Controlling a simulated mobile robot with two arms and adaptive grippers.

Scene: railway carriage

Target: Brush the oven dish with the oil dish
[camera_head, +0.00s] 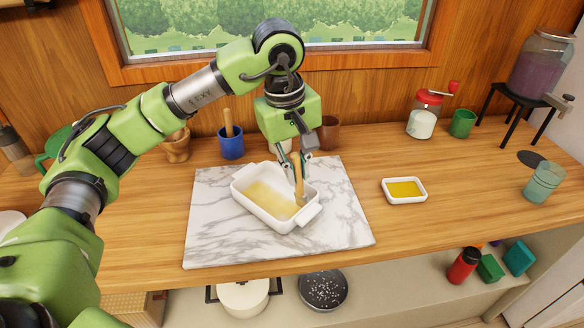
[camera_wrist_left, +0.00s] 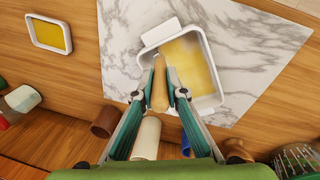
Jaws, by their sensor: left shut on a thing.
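The white oven dish (camera_head: 262,217) sits on the marble slab, with a yellow oil film over much of its floor. It also shows in the left wrist view (camera_wrist_left: 205,103). My left gripper (camera_head: 298,176) is shut on a brush with a wooden handle (camera_wrist_left: 160,88). The brush (camera_head: 299,186) is near upright, its lower end inside the oven dish near the right end; whether its tip touches the floor is hard to tell. The small white oil dish (camera_head: 404,198) with yellow oil stands on the wood counter to the right, apart from the slab. My right gripper is not in view.
The marble slab (camera_head: 215,245) lies mid-counter. Behind it stand a blue pot (camera_head: 231,147) with a wooden handle in it, a brown cup (camera_head: 329,133) and a mortar (camera_head: 177,146). A red-lidded jar (camera_head: 424,118) and green cup (camera_head: 462,123) stand back right. Counter around the oil dish is clear.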

